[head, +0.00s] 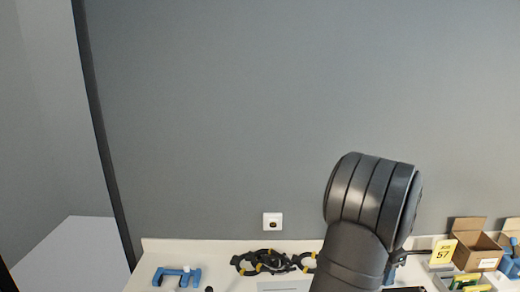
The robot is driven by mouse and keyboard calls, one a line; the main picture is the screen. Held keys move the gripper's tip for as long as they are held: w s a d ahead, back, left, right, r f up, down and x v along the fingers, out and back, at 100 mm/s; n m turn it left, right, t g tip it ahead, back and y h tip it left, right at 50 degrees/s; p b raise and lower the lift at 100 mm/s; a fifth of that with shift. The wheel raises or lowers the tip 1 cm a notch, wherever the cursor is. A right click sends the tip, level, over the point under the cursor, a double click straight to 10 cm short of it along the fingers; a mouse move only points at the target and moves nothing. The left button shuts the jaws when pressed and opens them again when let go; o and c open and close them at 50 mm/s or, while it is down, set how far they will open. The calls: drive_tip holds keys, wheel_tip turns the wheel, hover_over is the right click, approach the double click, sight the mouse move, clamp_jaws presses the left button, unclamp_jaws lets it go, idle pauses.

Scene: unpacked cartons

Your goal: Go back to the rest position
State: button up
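In the head view my dark grey arm rises from the bottom edge, right of the middle, with a thick rounded joint at its top. My gripper does not show in the head view, so whether it is open, shut or holding something cannot be seen. The arm stands in front of part of the bench and hides what lies behind it.
A white bench (220,255) runs along the wall. On it lie a blue clamp (178,275), coiled black cables with yellow bands (262,263), an open cardboard carton (478,251) and a yellow sign (442,252) reading 57. The wall above is bare except for a socket (273,222).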

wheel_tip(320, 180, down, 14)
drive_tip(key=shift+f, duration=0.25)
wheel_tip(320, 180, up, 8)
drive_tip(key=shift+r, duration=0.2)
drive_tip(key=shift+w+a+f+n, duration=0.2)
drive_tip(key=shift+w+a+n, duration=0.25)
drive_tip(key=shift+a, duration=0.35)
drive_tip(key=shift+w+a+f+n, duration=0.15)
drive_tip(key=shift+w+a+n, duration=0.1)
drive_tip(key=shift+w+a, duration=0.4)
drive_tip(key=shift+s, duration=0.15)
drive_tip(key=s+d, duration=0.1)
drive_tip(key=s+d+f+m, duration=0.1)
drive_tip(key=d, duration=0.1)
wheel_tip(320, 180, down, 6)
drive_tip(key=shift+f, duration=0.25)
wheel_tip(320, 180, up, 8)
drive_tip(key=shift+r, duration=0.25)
